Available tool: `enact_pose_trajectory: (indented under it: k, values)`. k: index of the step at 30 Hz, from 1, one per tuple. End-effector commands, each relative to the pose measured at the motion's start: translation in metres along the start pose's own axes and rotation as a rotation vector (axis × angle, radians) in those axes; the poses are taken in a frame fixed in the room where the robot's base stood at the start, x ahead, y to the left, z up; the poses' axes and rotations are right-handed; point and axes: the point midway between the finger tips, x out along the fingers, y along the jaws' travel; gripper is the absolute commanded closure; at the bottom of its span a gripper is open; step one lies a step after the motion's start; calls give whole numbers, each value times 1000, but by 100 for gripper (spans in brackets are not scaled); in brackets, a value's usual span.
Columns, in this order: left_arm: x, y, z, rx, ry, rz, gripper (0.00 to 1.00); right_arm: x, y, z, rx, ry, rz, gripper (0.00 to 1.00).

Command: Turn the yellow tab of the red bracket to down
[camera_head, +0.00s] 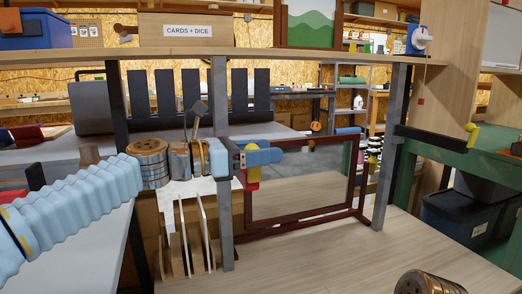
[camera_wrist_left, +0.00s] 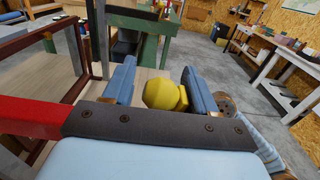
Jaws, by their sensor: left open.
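The yellow tab (camera_head: 253,173) shows just below the left gripper's blue fingers in the head view, with a small red part of the bracket (camera_head: 253,186) under it. My left gripper (camera_head: 262,157) is open, in front of the grey post. In the left wrist view the faceted yellow tab (camera_wrist_left: 164,94) lies between the two spread fingers of my left gripper (camera_wrist_left: 160,88). A red bar (camera_wrist_left: 30,117) runs in from the left edge there. The hand hides most of the bracket, and I cannot tell whether a finger touches the tab. My right gripper is out of view.
A dark-red framed panel (camera_head: 360,170) stands right behind the left gripper. Upright boards (camera_head: 185,240) stand below it. A second, black bracket (camera_head: 430,139) with a yellow end is on the right post (camera_head: 390,150). The plank top (camera_head: 340,255) is clear at front.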

Motion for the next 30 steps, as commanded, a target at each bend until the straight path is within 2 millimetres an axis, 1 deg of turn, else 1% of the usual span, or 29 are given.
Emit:
enact_pose_trajectory:
  k: [2,5,13,14,30]
  values:
    - [0,0,0,0,0,0,43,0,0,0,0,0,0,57]
    - [0,0,0,0,0,0,57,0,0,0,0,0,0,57]
    - [-1,2,0,-1,-1,5,98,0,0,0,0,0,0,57]
    - [-1,2,0,-1,-1,6,100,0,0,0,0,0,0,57]
    - [-3,4,1,8,-3,14,100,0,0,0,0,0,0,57]
